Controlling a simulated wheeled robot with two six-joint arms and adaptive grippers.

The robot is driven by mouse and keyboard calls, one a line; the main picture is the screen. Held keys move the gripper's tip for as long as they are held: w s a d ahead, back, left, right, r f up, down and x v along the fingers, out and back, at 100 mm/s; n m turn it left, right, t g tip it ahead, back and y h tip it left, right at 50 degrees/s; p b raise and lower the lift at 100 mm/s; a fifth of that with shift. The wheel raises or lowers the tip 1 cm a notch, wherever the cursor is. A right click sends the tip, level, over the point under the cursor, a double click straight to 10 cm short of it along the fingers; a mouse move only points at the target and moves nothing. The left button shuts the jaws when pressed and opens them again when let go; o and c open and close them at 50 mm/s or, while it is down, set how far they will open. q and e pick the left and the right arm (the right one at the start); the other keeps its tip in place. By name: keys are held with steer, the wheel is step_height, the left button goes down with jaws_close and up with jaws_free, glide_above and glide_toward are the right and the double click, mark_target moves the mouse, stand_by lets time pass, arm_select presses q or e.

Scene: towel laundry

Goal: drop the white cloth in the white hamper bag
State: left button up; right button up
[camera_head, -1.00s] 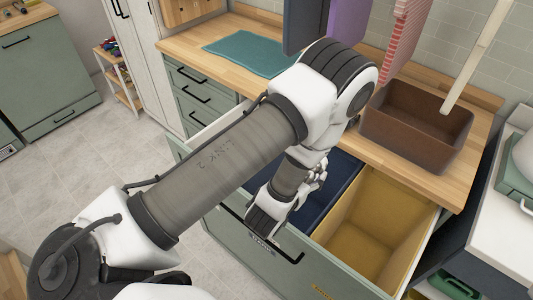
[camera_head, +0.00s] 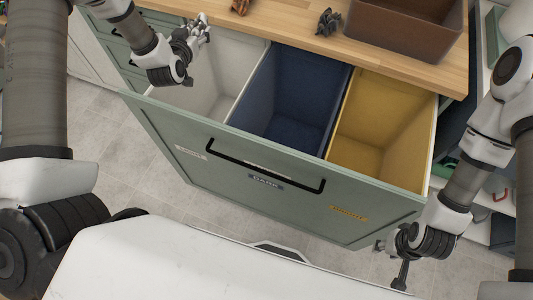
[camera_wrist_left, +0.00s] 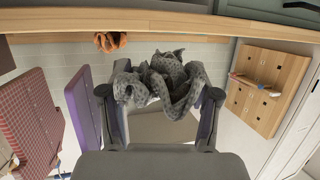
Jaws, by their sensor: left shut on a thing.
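The white hamper bag (camera_head: 207,88) is the left compartment of the open drawer in the head view, and its inside looks bare where I can see it. My left gripper (camera_head: 197,33) is above the back part of this bag, near the counter edge. In the left wrist view the gripper (camera_wrist_left: 160,105) is shut on a crumpled cloth (camera_wrist_left: 170,78) that looks speckled grey in the shade. The cloth is hard to make out in the head view. My right gripper (camera_head: 391,264) is empty, with fingers apart, in front of the drawer's right end.
A dark blue bag (camera_head: 290,90) and a yellow bag (camera_head: 385,115) fill the drawer's other compartments. On the counter (camera_head: 285,32) lie an orange-brown cloth (camera_head: 240,6) and a dark grey cloth (camera_head: 328,21), beside a brown bin (camera_head: 410,25).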

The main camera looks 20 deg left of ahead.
arm_select(q)
steer(key=shift+s+d+f, duration=0.1)
steer(key=shift+d+f, duration=0.05)
steer(key=shift+f, duration=0.6)
steer(key=shift+d+r, duration=0.1)
steer(key=o, duration=1.2)
steer(key=shift+s, duration=0.1)
steer(key=v, duration=1.1)
steer(key=shift+s+r, duration=0.15)
steer(key=shift+s, duration=0.2)
